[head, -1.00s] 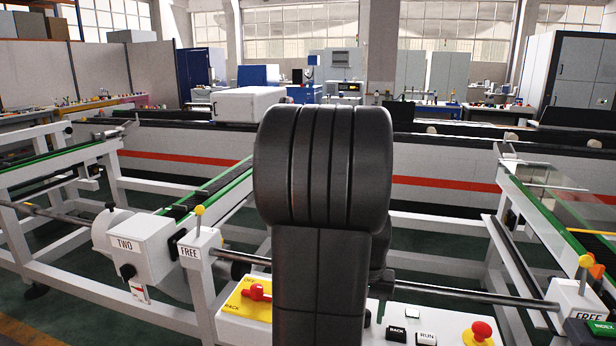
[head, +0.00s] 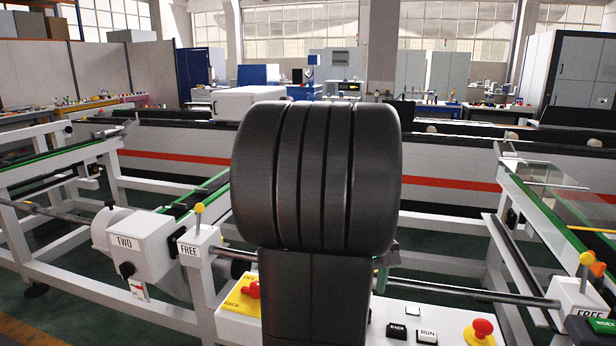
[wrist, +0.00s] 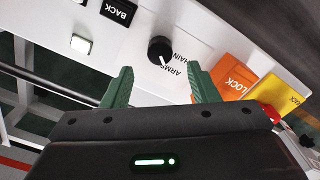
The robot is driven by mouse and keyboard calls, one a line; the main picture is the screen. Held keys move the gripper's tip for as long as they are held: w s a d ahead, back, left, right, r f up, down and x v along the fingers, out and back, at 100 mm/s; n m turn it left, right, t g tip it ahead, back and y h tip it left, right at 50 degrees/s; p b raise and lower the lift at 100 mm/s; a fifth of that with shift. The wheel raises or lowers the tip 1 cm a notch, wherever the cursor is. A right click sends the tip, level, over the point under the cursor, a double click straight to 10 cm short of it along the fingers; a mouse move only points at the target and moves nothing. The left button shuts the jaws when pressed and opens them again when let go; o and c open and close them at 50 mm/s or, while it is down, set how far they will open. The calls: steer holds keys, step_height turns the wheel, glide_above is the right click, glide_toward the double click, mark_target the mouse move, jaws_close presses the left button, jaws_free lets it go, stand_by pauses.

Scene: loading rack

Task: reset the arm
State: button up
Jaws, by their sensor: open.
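My gripper (wrist: 162,84) shows in the wrist view with its two green fingers apart and nothing between them. It is over the white control panel (wrist: 205,25). A black knob (wrist: 160,49) lies just beyond the fingertips, between their lines, and looks clear of both. Its white mark points down in the picture, towards the word ARMS; CHAIN is printed beside it. In the head view my black arm stands large in the middle and hides the knob and most of my gripper.
The panel has a lit square button (wrist: 81,44), a BACK button (head: 397,331), a RUN button (head: 427,334), a red mushroom button (head: 482,328) and a red handle (head: 252,289) on a yellow plate. An orange LOCK plate (wrist: 228,80) is near the right finger. A horizontal bar (head: 470,293) runs behind the panel.

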step_height(320, 180, up, 8)
steer(key=shift+f, duration=0.25)
stand_by(0.4)
